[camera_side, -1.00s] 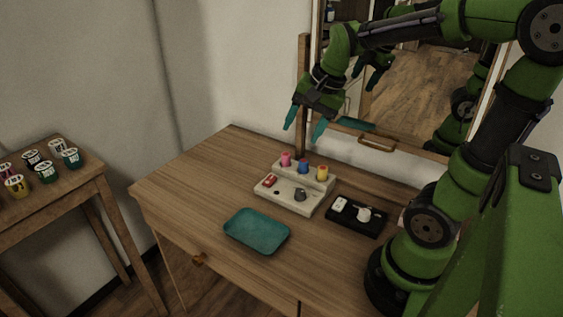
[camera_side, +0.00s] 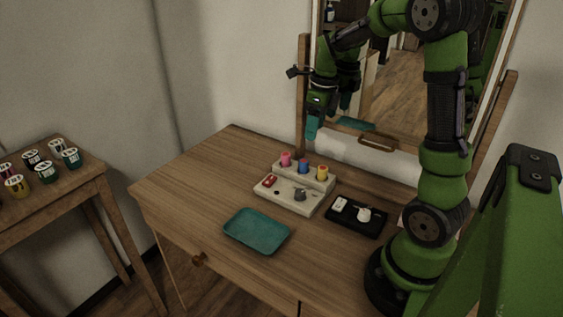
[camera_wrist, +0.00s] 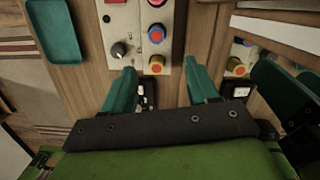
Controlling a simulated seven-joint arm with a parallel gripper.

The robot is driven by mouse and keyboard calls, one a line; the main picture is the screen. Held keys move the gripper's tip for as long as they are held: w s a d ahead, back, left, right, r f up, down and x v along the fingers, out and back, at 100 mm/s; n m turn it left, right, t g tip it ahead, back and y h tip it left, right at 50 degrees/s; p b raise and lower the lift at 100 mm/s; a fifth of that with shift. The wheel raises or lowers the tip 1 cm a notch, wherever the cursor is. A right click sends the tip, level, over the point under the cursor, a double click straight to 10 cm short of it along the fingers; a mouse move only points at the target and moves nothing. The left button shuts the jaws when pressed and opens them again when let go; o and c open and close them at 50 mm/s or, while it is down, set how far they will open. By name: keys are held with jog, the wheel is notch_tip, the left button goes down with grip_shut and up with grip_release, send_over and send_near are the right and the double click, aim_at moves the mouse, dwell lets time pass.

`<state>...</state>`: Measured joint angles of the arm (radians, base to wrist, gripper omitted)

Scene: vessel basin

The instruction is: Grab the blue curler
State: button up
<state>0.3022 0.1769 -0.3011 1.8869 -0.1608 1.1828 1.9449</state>
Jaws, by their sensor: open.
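The blue curler (camera_side: 303,166) stands upright in the middle of the raised back row of a pale holder (camera_side: 284,195), between a pink curler (camera_side: 285,159) and a yellow curler (camera_side: 322,172). In the wrist view the blue curler (camera_wrist: 156,35) shows from above, with a red centre. My gripper (camera_side: 313,130) hangs above and behind the row, fingers down, empty and not touching it. In the wrist view the teal fingertips of my gripper (camera_wrist: 158,68) are spread apart, with the yellow curler (camera_wrist: 157,65) between them in the picture and the blue one just beyond.
The holder's front has a red piece (camera_side: 270,180) and a grey knob (camera_side: 300,195). A black tray (camera_side: 352,230) with white items lies to the right. A teal tray (camera_side: 257,231) lies in front. A mirror (camera_side: 400,90) stands behind. A side table at left holds several cups (camera_side: 45,172).

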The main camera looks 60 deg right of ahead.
send_over(304, 160)
jog(key=s, duration=0.2)
notch_tip(304, 160, down, 6)
jog(key=f, duration=0.1)
jog(key=w+f, duration=0.1)
jog(key=f, duration=0.3)
jog(key=shift+w+a, duration=0.1)
jog(key=shift+w, duration=0.25)
grip_shut()
